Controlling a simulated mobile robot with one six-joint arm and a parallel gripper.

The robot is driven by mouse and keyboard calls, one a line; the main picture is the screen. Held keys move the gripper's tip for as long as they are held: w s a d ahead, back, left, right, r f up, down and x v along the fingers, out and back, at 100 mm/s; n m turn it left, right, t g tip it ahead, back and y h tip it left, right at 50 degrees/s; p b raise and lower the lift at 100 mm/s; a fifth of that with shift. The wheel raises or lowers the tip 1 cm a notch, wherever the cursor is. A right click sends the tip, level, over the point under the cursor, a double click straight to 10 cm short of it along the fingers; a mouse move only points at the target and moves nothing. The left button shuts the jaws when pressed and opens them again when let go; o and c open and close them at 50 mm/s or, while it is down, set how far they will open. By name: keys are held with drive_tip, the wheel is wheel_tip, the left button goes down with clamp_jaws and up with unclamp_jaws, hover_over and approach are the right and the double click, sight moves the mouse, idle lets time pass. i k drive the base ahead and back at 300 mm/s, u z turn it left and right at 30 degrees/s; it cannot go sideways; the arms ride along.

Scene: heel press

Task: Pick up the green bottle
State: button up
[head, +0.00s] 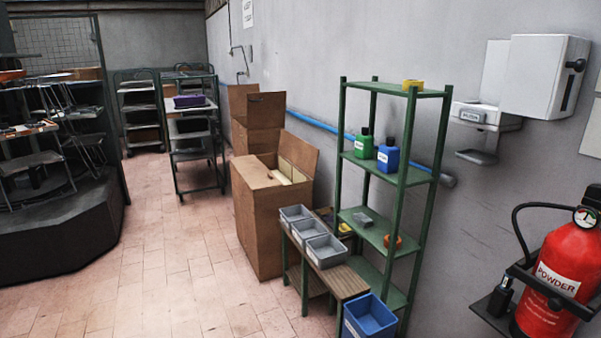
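The green bottle (364,144) stands upright on the second shelf from the top of a green metal shelf rack (395,182). It has a dark cap and a white label. A blue bottle (388,156) with a dark cap stands close to its right, slightly nearer to me. My gripper does not show in the head view.
A low bench (341,278) with several grey bins (326,250) stands left of the rack, and a blue bin (370,318) is in front. Cardboard boxes (262,215) are behind. A red fire extinguisher (562,270) is at right. Tiled floor (170,270) is open at left.

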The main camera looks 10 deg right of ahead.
sight(364, 143)
drive_tip(key=u, duration=0.1)
drive_tip(key=i, duration=1.05)
drive_tip(key=u, duration=0.75)
drive_tip(key=k, duration=0.2)
drive_tip(key=u, duration=2.3)
drive_tip(key=k, duration=0.2)
drive_tip(key=u, duration=0.05)
